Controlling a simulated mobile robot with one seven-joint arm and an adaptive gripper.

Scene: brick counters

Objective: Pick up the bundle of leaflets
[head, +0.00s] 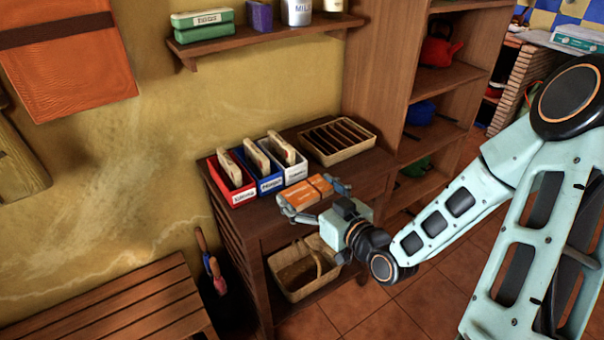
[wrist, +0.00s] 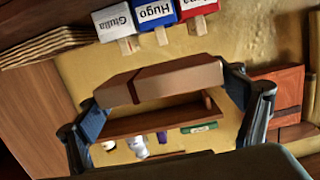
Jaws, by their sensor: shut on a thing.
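The bundle of leaflets (head: 299,197) is a flat orange block with a darker band across it. It is at the front of the small wooden counter, to the right of the name trays. My gripper (head: 315,198) has one finger on each end of the bundle and is shut on it. In the wrist view the bundle (wrist: 180,79) spans between the two fingers, its band left of the middle. I cannot tell whether its underside touches the counter top.
Red (head: 232,189), blue (head: 270,183) and white (head: 294,175) name trays stand beside the bundle, each holding cream pieces. A slotted wooden rack (head: 337,153) is behind it. A basket (head: 290,290) sits on the lower shelf. A wall shelf (head: 265,38) hangs above.

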